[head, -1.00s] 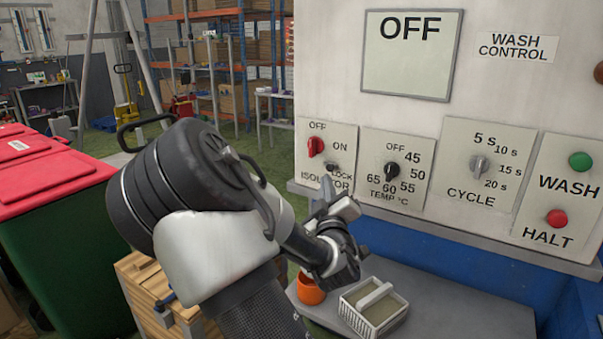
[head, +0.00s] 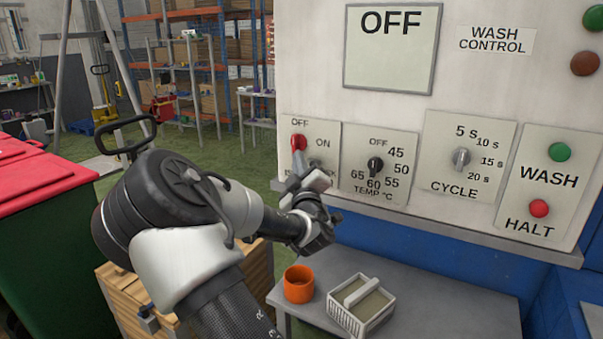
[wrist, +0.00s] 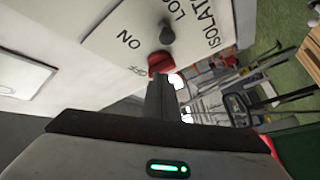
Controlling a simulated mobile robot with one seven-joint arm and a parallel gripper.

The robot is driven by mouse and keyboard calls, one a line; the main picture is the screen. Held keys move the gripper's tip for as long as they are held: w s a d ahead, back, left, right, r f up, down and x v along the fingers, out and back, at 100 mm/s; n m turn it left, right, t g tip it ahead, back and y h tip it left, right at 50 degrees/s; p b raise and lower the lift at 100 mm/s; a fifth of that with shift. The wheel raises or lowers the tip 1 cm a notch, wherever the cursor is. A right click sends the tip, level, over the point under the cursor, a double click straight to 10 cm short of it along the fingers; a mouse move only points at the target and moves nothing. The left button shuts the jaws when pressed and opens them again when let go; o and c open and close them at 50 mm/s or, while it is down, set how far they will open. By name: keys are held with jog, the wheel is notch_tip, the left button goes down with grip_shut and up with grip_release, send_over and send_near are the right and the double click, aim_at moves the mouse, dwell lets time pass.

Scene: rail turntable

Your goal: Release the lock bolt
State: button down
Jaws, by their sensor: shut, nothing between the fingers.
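The isolator panel (head: 328,135) is at the left of the control face, with a red switch (head: 299,142) near its OFF mark. The lock bolt, a small dark grey knob (wrist: 167,35), shows beyond the red switch (wrist: 162,63) in the wrist view. In the head view the bolt (head: 316,163) is small and partly hidden by my gripper. My gripper (head: 297,175) is shut and empty, at the lower left of the panel. In the wrist view its fingertips (wrist: 162,82) are right by the red switch; I cannot tell whether they touch it.
The display (head: 392,45) reads OFF. A temperature dial (head: 375,165), a cycle dial (head: 461,158) and WASH and HALT buttons are to the right. Below, an orange cup (head: 298,284) and a white basket (head: 361,303) stand on a grey table (head: 460,305).

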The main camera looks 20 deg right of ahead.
jog(key=shift+w+d+f, duration=0.1)
jog(key=shift+w+d, duration=0.25)
jog(key=shift+w, duration=0.25)
jog(key=shift+w+d+f, duration=0.1)
jog(key=shift+w+d, duration=0.25)
jog(key=shift+w, duration=0.25)
jog(key=shift+s+d+f+b, duration=0.4)
jog(key=shift+s+d+f, duration=0.3)
jog(key=shift+d+f, duration=0.2)
jog(key=s+d, duration=0.2)
jog(key=s, duration=0.1)
jog(key=shift+d+b, duration=0.15)
jog(key=shift+b, duration=0.15)
